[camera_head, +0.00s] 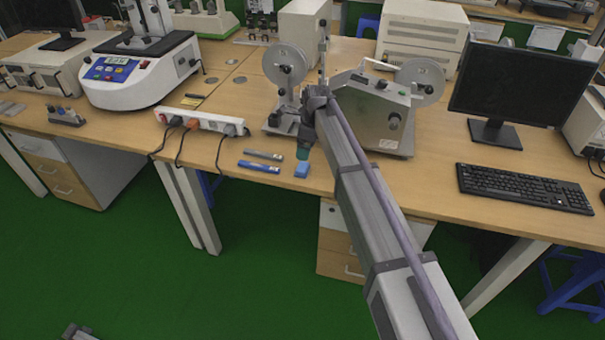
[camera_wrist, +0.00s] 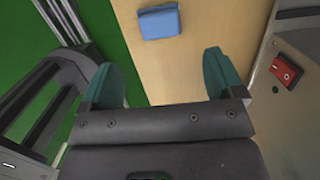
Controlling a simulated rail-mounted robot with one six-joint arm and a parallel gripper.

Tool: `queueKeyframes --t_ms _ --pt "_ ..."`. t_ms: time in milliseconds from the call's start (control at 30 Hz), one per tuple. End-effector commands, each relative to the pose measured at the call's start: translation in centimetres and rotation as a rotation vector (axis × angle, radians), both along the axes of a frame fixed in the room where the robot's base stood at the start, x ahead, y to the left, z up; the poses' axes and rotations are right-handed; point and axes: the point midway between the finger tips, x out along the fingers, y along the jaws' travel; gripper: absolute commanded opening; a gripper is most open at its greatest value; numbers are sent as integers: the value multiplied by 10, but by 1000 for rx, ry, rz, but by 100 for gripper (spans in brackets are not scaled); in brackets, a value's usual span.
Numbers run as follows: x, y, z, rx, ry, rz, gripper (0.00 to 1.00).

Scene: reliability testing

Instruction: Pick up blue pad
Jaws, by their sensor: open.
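The blue pad (camera_head: 301,170) is a small blue block lying flat on the wooden table near its front edge. In the wrist view the blue pad (camera_wrist: 159,22) lies ahead of the fingertips, apart from them and a little left of the middle between them. My gripper (camera_wrist: 163,75) has two teal fingers spread apart, with bare tabletop between them. In the head view my gripper (camera_head: 303,151) is at the end of my arm, just beyond the pad; one teal finger shows and the rest is hidden by the arm.
A blue flat box (camera_head: 259,167) and a grey one (camera_head: 263,155) lie left of the pad. A power strip (camera_head: 202,121) with plugs is farther left. A grey machine with reels (camera_head: 372,112) stands close on the right; its red switch (camera_wrist: 286,70) shows in the wrist view.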

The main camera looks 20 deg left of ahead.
Motion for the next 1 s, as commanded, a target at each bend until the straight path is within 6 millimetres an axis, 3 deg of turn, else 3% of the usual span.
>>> queueKeyframes --t_ms 33,100,333,600,867,1000 --pt "0 2 -23 0 0 1 87" --pt "0 4 -36 0 0 1 87" --pt "-1 5 -40 0 0 2 87" --pt "-2 12 -89 -1 0 2 87" --pt "-2 12 -86 -1 0 2 86" --pt "-2 12 -86 -1 0 2 73"
